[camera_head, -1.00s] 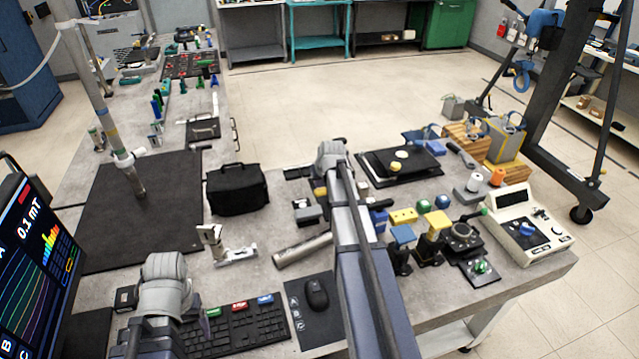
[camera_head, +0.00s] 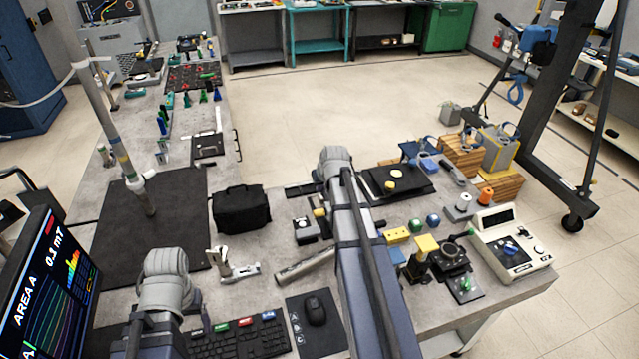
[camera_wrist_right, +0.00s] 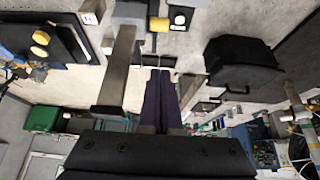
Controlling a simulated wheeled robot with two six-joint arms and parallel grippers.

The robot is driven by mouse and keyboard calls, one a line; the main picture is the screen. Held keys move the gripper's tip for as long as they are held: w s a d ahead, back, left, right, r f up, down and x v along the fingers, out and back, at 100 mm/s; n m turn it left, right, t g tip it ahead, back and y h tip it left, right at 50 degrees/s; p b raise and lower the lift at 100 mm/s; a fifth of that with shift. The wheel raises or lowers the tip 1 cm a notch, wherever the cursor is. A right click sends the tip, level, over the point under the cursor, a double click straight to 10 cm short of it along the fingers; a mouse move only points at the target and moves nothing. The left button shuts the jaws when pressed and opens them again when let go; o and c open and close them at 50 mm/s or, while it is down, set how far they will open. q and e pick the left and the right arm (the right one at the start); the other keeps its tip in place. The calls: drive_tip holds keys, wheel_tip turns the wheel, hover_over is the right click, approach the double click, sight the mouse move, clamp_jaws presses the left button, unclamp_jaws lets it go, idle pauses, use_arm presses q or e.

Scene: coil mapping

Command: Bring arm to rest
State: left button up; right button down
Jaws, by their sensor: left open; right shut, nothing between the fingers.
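My right arm (camera_head: 362,265) reaches from the bottom of the head view up over the workbench (camera_head: 268,240). A grey rounded joint (camera_head: 335,162) is at its far end, and its gripper is hidden there. In the right wrist view my right gripper (camera_wrist_right: 160,72) points up the picture with two dark fingers together and nothing between them. My left arm (camera_head: 166,285) stands at the lower left of the head view, by the keyboard. Only its grey joint and links show; the left gripper is out of sight.
A monitor (camera_head: 42,275) stands left of my left arm. A black bag (camera_head: 241,209), keyboard (camera_head: 240,338) and mouse (camera_head: 315,310) are between the arms. A metal pole (camera_head: 118,150) rises from the dark mat. A meter box (camera_head: 511,243) and coil blocks crowd the right side.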

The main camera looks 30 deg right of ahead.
drive_tip(key=shift+s+r, duration=0.1)
drive_tip(key=s+a+f+n+g+y+b, duration=0.1)
drive_tip(key=s+a+f+n+g+b, duration=0.2)
drive_tip(key=a, duration=0.9)
drive_tip(key=s+a+f+b, duration=0.1)
drive_tip(key=s+a+f, duration=0.2)
drive_tip(key=s+a, duration=0.55)
drive_tip(key=s+a+f+n+g+h+b, duration=0.1)
drive_tip(key=s+a+f+n+g+b, duration=0.1)
drive_tip(key=s+a, duration=0.9)
drive_tip(key=a+n+g, duration=0.1)
drive_tip(key=a, duration=0.3)
drive_tip(key=shift+f, duration=0.4)
drive_tip(key=shift+a, duration=0.1)
